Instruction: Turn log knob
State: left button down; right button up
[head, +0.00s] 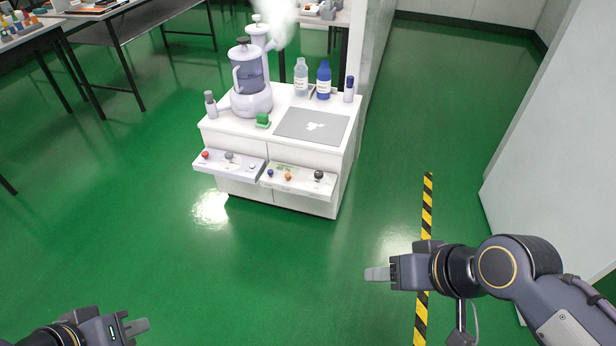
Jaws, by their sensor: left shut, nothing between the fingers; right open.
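Two small control panels jut from the front of a white cabinet. The left panel (215,172) carries a red knob (205,154), a grey knob (229,157) and a pale knob (252,166). The right panel (300,189) carries a blue knob (270,173), an orange knob (288,177) and a larger black knob (318,174). The labels are too small to read, so I cannot tell which is the log knob. My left gripper (138,327) is shut and empty at the bottom left. My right gripper (377,273) is open and empty, right of and nearer than the cabinet. Both are clear of the knobs.
The white cabinet (280,190) bears a blender-like machine (250,85), bottles, a green block (263,120) and a grey mat (290,125). A wall (371,60) stands along its right side. Open green floor lies in front. Tables (110,30) stand back left; a white surface (560,150) is at right.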

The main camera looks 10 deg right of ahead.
aim_at(318, 175)
jog(key=i+l, duration=0.15)
jog(key=i, duration=0.7)
jog(key=i+l, duration=0.1)
jog(key=i, duration=0.7)
jog(key=j+u, duration=0.05)
